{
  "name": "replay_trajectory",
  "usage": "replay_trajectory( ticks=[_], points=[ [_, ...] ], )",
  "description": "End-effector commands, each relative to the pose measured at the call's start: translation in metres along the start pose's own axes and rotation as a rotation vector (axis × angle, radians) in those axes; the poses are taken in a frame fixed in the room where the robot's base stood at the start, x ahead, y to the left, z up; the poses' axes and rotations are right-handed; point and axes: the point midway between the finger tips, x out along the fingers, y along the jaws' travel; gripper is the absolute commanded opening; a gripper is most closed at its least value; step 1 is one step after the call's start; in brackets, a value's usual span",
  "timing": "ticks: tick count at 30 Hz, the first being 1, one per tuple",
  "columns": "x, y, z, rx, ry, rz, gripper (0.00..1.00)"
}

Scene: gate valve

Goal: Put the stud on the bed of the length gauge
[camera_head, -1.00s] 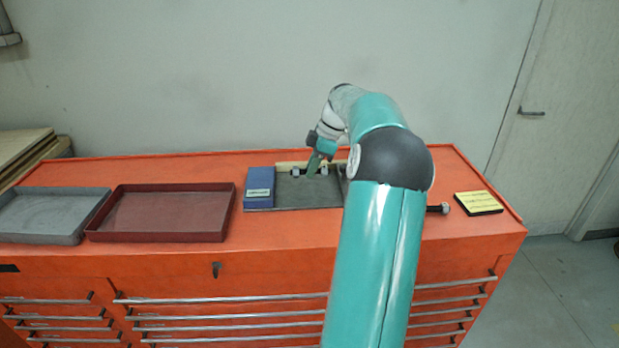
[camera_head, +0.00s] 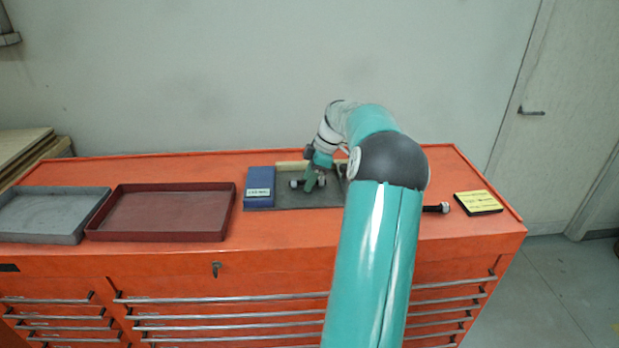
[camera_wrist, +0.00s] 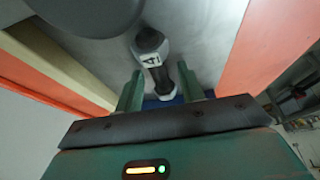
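The stud (camera_head: 297,184) is a dark rod with pale ends, lying level left to right in the head view. The gauge has a grey bed (camera_head: 280,202), a blue end block (camera_head: 259,188) at the left and a pale strip along the back. My arm hides the gauge's right part. I cannot tell whether the stud touches the bed.
Another dark bolt (camera_head: 436,208) lies right of my arm, beside a black-and-yellow pad (camera_head: 478,202). A dark red tray (camera_head: 160,237) and a grey tray (camera_head: 45,238) stand at the left on the orange cabinet top (camera_head: 290,230). A wall rises behind.

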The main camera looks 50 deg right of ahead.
Motion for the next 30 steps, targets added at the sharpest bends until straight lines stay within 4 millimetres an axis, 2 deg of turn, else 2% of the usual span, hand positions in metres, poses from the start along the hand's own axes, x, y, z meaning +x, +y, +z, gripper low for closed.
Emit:
replay_trajectory(
  ticks=[7,11,24,30],
  points=[
    [-0.002,0.0,-0.001,0.0,0.0,0.001,0.39],
    [-0.013,0.001,-0.001,0.0,-0.001,0.003,0.39],
    [-0.101,0.001,-0.001,0.0,-0.001,0.003,0.39],
    [-0.121,0.0,-0.001,0.0,0.0,0.001,0.39]
  ],
)
